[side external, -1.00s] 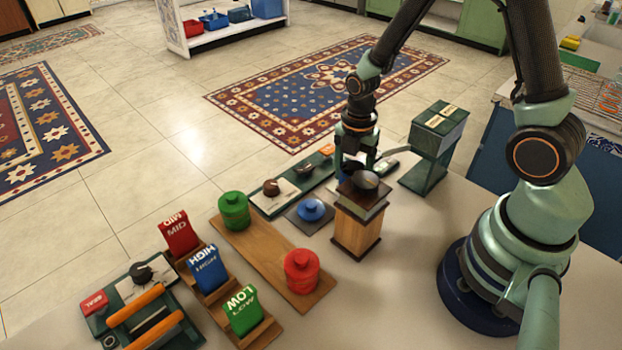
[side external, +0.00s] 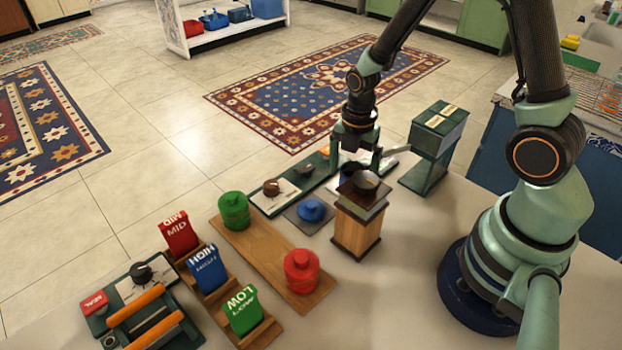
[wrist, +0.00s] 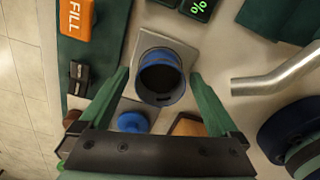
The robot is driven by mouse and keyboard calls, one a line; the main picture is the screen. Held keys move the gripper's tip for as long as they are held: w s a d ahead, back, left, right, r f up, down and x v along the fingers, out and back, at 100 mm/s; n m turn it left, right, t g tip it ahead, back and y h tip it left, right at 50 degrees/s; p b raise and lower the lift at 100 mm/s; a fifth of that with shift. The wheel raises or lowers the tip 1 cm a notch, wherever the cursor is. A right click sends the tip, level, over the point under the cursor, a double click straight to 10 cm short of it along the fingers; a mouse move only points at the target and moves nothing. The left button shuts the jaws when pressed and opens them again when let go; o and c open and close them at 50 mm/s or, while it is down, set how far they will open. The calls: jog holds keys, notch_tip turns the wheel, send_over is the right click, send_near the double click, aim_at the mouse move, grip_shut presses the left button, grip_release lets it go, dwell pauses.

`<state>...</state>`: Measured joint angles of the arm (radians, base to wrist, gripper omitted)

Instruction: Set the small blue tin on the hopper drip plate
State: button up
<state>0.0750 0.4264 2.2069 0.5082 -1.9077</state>
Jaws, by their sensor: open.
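The small blue tin (wrist: 160,78) shows in the wrist view as an open-topped blue cylinder with a dark inside. It stands upright on a pale grey plate (wrist: 150,40), near that plate's lower edge, apparently the drip plate. My gripper (wrist: 162,85) is open, with one finger on each side of the tin and a gap to both. In the side view, my gripper (side external: 356,160) is above the plate area, behind a wooden grinder, which largely hides the tin. The green hopper (side external: 438,135) stands to the right, and a metal spout (wrist: 280,75) shows in the wrist view.
The wooden grinder (side external: 357,225) with its dark bowl stands close in front of my gripper. A blue knobbed lid (side external: 310,210) lies on a dark mat to its left. Red and green canisters stand on a wooden board (side external: 262,250). The table's front right is clear.

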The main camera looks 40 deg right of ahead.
jog(key=s+a+r+m+t, duration=0.1)
jog(key=s+r+m+t, duration=0.1)
jog(key=r+m, duration=0.8)
jog(key=s+a+r+m+t, duration=0.1)
jog(key=s+r+m+t, duration=0.2)
jog(key=r+m, duration=0.8)
jog(key=shift+a+r+t, duration=0.25)
jog(key=shift+r+t, duration=0.05)
jog(key=shift+r, duration=0.6)
